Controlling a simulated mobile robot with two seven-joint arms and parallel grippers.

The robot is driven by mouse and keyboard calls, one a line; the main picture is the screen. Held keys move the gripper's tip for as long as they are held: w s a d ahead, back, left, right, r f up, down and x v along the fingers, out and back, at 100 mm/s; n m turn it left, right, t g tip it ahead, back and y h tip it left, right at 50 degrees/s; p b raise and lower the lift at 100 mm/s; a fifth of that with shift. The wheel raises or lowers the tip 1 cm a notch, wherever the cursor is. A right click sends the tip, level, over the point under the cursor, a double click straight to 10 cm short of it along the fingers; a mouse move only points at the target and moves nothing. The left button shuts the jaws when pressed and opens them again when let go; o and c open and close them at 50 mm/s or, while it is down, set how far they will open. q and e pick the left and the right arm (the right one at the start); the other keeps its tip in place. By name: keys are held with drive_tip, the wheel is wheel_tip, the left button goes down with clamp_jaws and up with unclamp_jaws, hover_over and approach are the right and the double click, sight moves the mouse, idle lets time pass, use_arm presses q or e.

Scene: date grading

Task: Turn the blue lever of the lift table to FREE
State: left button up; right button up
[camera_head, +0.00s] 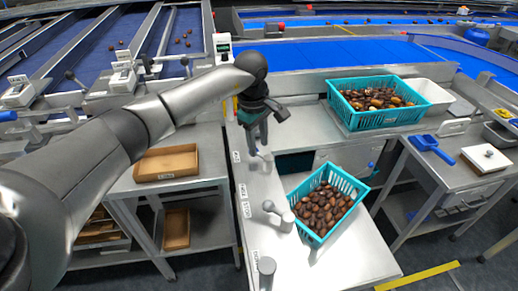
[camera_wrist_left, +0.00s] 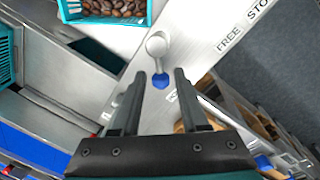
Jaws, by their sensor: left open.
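The lever by my left gripper shows in the wrist view as a pale grey rounded part and stalk (camera_wrist_left: 157,46) with a blue end (camera_wrist_left: 160,80). My left gripper (camera_wrist_left: 157,78) is open, with one finger on each side of the blue end; I cannot tell whether either finger touches it. In the head view the gripper (camera_head: 257,138) points down over the far left part of the lift table (camera_head: 330,262), where it partly hides this grey lever (camera_head: 266,161). The FREE label (camera_wrist_left: 229,39) is on the table edge right of the lever, with STOP (camera_wrist_left: 260,9) beyond it.
Two other grey posts (camera_head: 286,222) and (camera_head: 266,267) stand along the table's left edge. A teal basket of dates (camera_head: 300,222) stands close to them. Another teal basket (camera_head: 372,121) is on the back bench. A wooden tray (camera_head: 167,164) lies on the left bench.

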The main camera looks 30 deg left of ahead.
sight(259, 154)
use_arm(q)
drive_tip(key=shift+w+f, duration=0.2)
drive_tip(key=shift+f, duration=1.3)
clamp_jaws()
